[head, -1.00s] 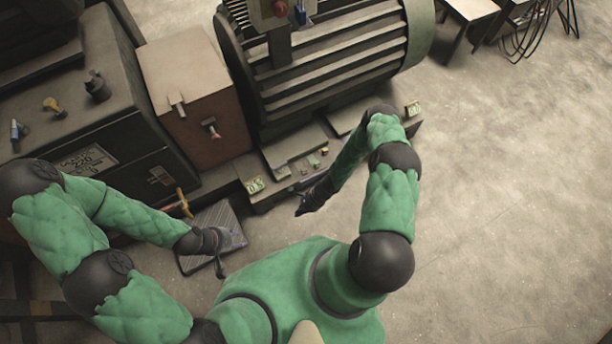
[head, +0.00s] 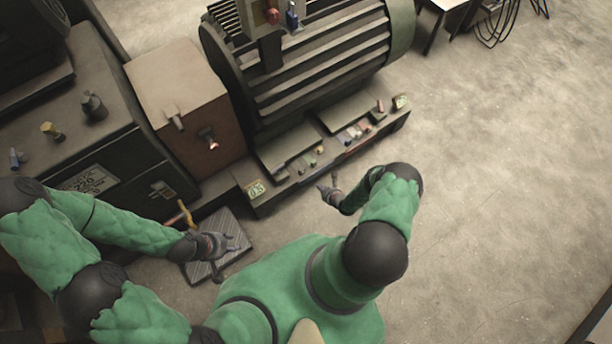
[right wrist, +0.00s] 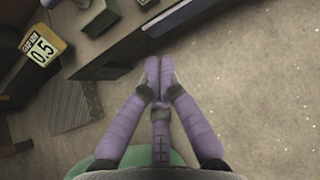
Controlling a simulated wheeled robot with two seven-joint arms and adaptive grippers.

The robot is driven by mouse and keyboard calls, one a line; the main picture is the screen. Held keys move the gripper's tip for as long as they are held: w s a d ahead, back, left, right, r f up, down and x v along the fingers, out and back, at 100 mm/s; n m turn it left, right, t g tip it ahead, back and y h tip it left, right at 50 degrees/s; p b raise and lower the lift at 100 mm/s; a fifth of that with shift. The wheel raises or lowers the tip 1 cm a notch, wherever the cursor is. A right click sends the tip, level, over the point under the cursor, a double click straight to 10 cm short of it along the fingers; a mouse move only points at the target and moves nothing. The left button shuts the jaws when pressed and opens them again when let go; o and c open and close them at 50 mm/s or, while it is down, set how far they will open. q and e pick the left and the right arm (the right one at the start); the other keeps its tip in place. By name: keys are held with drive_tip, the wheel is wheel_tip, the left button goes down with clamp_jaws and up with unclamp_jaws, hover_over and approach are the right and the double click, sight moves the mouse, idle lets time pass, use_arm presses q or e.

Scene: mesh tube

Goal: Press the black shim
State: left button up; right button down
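Small pieces, some of them dark, lie on the stepped ledge (head: 335,150) at the foot of the big finned motor (head: 325,70). They are too small to tell which one is the black shim. My right gripper (head: 325,190) is in front of this ledge, apart from it. In the right wrist view its two purple fingers meet at the tips (right wrist: 160,72), with nothing visible between them. My left gripper (head: 232,245) is over the ribbed mat (head: 205,270), its fingers spread, with nothing seen in it.
A brown box (head: 185,90) stands left of the motor. The floor (head: 490,200) to the right is clear.

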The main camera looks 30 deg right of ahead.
idle(0.3)
drive_tip(key=b, duration=0.6)
approach(303, 173)
wheel_tip(303, 173, down, 4)
drive_tip(key=w, duration=0.3)
drive_tip(key=shift+f+b, duration=0.15)
drive_tip(key=shift+b, duration=0.25)
drive_tip(key=shift+w, duration=0.55)
